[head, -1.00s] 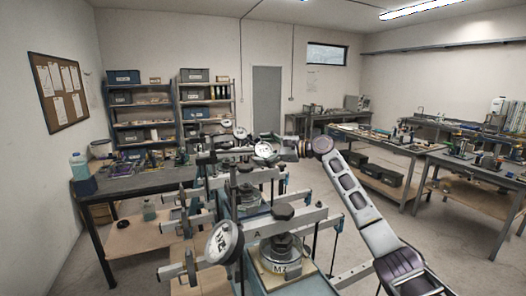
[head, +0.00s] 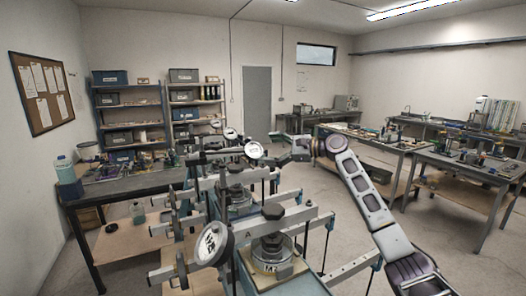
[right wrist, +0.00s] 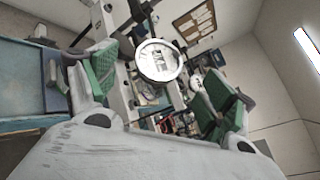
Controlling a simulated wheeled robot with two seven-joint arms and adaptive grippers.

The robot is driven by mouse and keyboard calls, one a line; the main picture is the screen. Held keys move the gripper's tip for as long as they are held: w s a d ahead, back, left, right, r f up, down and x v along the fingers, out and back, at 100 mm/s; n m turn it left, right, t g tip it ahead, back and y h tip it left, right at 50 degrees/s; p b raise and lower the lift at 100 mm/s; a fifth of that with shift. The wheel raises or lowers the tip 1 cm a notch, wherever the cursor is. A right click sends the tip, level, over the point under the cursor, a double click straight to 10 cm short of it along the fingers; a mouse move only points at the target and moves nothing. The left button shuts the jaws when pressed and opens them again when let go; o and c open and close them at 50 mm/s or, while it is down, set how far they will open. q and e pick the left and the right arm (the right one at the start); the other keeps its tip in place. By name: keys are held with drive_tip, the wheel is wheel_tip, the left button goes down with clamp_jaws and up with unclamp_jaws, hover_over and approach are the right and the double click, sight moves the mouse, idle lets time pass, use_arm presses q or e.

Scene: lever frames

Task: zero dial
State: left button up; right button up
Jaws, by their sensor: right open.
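Several lever frames stand in a row, each with a round white dial. The nearest dial (head: 212,242) is large and tilted, at the lower middle of the head view. A dial farther along (head: 254,150) is just left of my right gripper (head: 276,146). In the right wrist view a white dial (right wrist: 158,60) with dark marks faces the camera, framed between the green-padded fingers of my right gripper (right wrist: 160,76). The fingers are open and apart, with a gap on each side of the dial. The dial's reading is too small to tell. My left gripper is not in view.
Lever arms and upright rods crowd the space around the dials. A dark bench (head: 125,186) stands left, workbenches (head: 470,168) right. Open floor lies between the frames and the right benches.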

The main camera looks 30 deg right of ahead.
drive_tip(key=v, duration=0.4)
drive_tip(key=shift+s+r, duration=0.1)
drive_tip(key=shift+s, duration=0.05)
drive_tip(key=shift+r, duration=0.1)
